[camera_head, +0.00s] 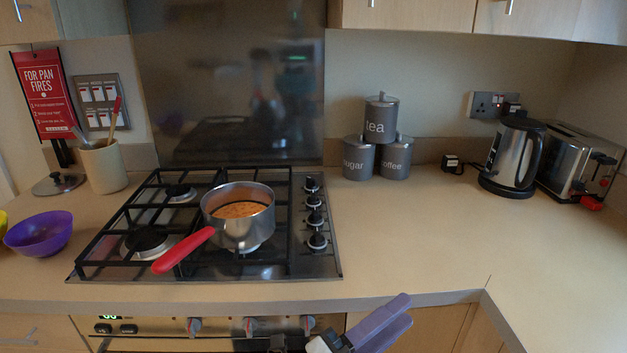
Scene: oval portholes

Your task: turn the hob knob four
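The black hob (210,268) is set in the worktop, with a column of knobs along its right side. From back to front these are the rearmost knob (312,185), the second knob (313,202), the third knob (315,219) and the front knob (317,241). No readable numbers show which one is knob four.
A steel saucepan (245,229) of orange food stands on the hob, its red handle (184,250) pointing front left. A purple bowl (40,236) is at left. Canisters (378,120), a kettle (513,155) and a toaster (580,165) stand at the back right. The worktop (420,235) right of the knobs is clear.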

